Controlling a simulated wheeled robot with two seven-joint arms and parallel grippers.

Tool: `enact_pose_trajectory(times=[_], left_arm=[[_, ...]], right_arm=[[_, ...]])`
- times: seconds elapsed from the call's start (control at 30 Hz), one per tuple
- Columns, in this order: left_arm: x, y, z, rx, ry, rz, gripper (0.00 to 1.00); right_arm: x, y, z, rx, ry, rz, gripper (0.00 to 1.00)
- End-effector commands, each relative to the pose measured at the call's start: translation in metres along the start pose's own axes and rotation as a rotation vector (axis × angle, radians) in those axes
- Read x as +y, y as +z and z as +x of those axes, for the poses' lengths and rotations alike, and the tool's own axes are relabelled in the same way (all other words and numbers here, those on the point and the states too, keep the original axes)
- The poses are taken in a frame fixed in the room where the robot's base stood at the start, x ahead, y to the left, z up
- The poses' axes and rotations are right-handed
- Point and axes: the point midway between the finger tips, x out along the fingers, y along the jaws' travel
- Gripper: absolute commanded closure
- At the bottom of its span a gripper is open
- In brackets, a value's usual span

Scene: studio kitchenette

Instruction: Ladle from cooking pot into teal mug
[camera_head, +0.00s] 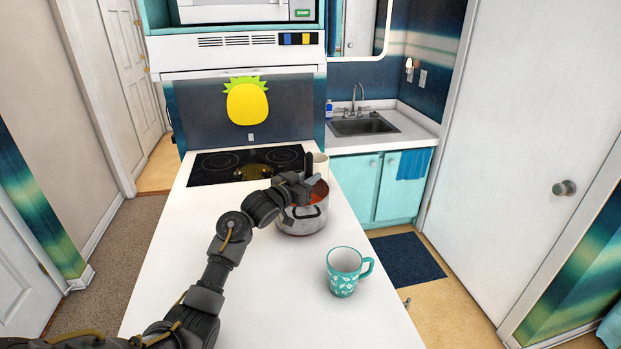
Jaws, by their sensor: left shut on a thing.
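The steel cooking pot (303,222) stands on the white counter, with orange-red contents showing inside. My left arm reaches in from the left. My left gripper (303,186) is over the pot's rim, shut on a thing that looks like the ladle. A dark upright piece (308,160) just above the gripper may be the ladle's handle; the ladle's bowl is hidden. The teal mug (342,277) with a white pattern stands upright on the counter, right of and nearer than the pot, handle to the right. It looks empty. My right gripper is not in view.
A whitish container (321,166) stands behind the pot, partly hidden. The black cooktop (245,165) lies beyond it. The white counter (255,300) is clear in front of the pot and around the mug. The mug is near the counter's right edge.

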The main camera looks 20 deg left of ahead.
Motion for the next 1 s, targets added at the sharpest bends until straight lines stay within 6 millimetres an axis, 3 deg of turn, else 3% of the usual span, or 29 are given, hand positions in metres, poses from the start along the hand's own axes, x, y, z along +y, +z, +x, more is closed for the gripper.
enact_pose_trajectory(times=[0.57, 1.0], left_arm=[[0.0, -0.003, 0.0, 0.002, 0.0, 0.0, 1.0], [0.0, -0.038, 0.001, 0.003, 0.0, 0.001, 1.0]], right_arm=[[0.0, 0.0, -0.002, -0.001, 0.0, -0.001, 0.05], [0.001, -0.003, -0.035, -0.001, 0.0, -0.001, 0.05]])
